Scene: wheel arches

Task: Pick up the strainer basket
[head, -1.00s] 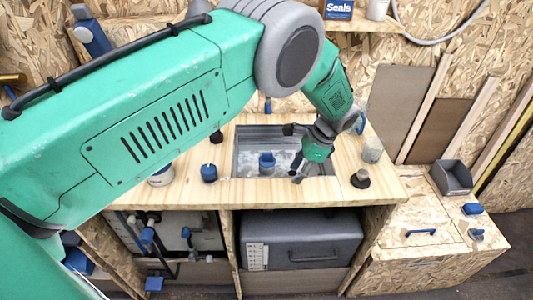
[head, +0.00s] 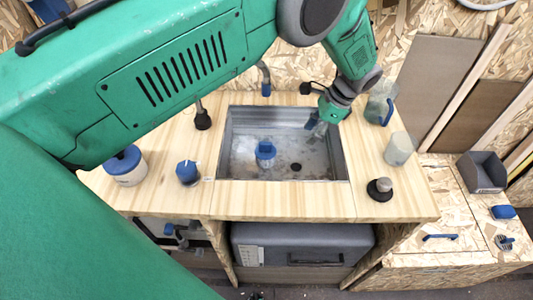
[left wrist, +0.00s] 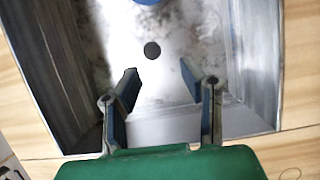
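A blue cup-like object (head: 265,154) stands in the metal sink (head: 340,150), left of the round drain hole (head: 296,167). I cannot tell for sure whether it is the strainer basket. A small grey piece with a blue handle (head: 505,243) lies on the low bench at right and looks slotted. My left gripper (head: 317,124) is over the sink's back right corner, apart from the blue object. In the left wrist view the left gripper (left wrist: 160,69) is open and empty; the blue object (left wrist: 147,2) shows at the top edge, past the drain hole (left wrist: 152,50). My right gripper is out of view.
On the wooden counter (head: 280,200) stand a blue-lidded jar (head: 125,167), a blue item (head: 187,173), a clear cup (head: 398,150), a blue-handled jug (head: 380,108) and a dark-based knob (head: 380,188). The sink walls surround the blue object. A grey bin (head: 484,172) is at right.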

